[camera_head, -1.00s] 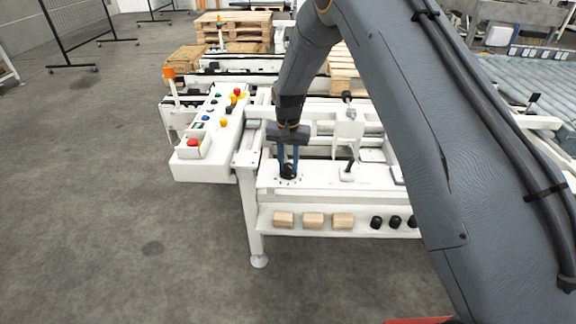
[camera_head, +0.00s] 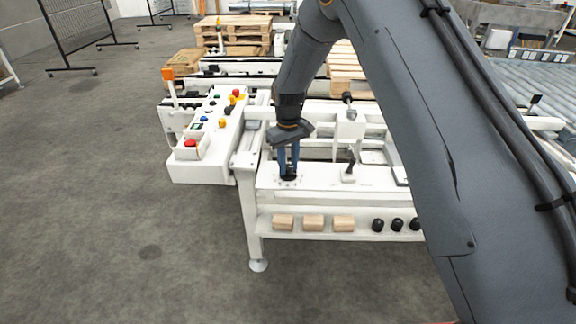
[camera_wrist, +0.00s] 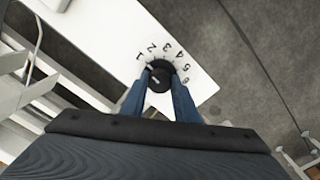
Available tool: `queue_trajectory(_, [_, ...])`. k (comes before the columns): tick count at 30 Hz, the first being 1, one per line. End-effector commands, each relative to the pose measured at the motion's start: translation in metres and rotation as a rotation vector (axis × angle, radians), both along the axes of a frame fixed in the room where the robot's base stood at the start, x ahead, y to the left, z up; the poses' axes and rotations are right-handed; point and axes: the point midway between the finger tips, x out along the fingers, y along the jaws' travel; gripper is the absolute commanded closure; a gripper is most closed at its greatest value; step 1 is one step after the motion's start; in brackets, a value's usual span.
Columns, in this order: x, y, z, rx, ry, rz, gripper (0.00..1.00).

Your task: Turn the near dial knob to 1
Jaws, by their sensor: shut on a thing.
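The near dial knob (camera_head: 289,178) is a small black round knob on the white top of the near machine frame. In the wrist view the knob (camera_wrist: 160,72) has the numbers 1 to 6 printed in an arc around it. A pale mark on the knob lies on its left side, roughly towards the 1; its exact alignment is hard to tell. My gripper (camera_head: 288,168) points down with its blue fingers on both sides of the knob, shut on it. The fingers also show in the wrist view (camera_wrist: 160,92) and hide part of the knob's sides.
A black lever (camera_head: 349,172) stands to the right of the knob. A white control box with coloured buttons (camera_head: 205,145) is at left. Wooden blocks (camera_head: 313,223) and black knobs (camera_head: 397,224) sit on the shelf below. Grey floor is open at left.

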Motion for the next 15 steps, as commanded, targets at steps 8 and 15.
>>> queue_trajectory(8, [0.001,0.0003,0.0011,0.0,-0.002,0.068,0.95])
queue_trajectory(15, [0.0009,0.0004,0.0013,0.001,-0.003,0.08,0.95])
